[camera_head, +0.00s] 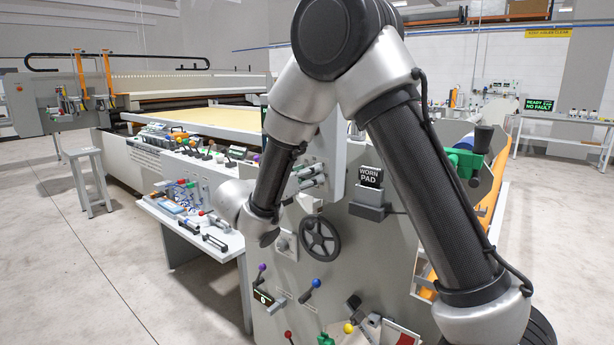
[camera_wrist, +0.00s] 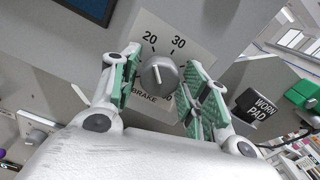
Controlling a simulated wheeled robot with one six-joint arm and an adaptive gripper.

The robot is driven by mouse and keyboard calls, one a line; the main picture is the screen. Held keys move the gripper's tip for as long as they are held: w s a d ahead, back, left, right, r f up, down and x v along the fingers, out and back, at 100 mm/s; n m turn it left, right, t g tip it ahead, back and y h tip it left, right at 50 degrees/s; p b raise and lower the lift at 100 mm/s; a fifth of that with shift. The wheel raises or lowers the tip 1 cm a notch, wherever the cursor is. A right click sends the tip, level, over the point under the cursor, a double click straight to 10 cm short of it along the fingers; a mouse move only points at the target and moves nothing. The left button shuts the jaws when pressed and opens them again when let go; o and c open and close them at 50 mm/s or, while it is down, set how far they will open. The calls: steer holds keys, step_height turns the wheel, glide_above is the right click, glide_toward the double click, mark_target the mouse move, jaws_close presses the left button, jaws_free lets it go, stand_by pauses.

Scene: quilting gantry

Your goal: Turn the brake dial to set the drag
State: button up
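The brake dial (camera_wrist: 160,74) is a grey round knob on a pale plate (camera_wrist: 200,48) marked BRAKE, with 20 and 30 readable and another number partly hidden. A pale pointer line on the knob points up and slightly left in the wrist view, roughly towards the 20. My gripper (camera_wrist: 160,60) is open, with one green-padded finger on each side of the knob. A gap shows on both sides, so neither pad appears to be pressed on it. In the head view my arm hides the dial and the gripper.
A black WORN PAD sign (camera_head: 370,177) stands to the right of the dial; it also shows in the wrist view (camera_wrist: 258,108). A dark handwheel (camera_head: 320,239) and several coloured levers are lower on the grey panel (camera_head: 365,260). A tool-covered bench (camera_head: 222,240) stands to the left.

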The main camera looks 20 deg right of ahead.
steer(key=c, duration=0.5)
steer(key=shift+c, duration=0.2)
steer(key=shift+m, duration=0.4)
steer(key=m, duration=0.9)
steer(key=shift+m, duration=0.3)
steer(key=o, duration=1)
steer(key=shift+o, duration=0.2)
steer(key=shift+s, duration=0.1)
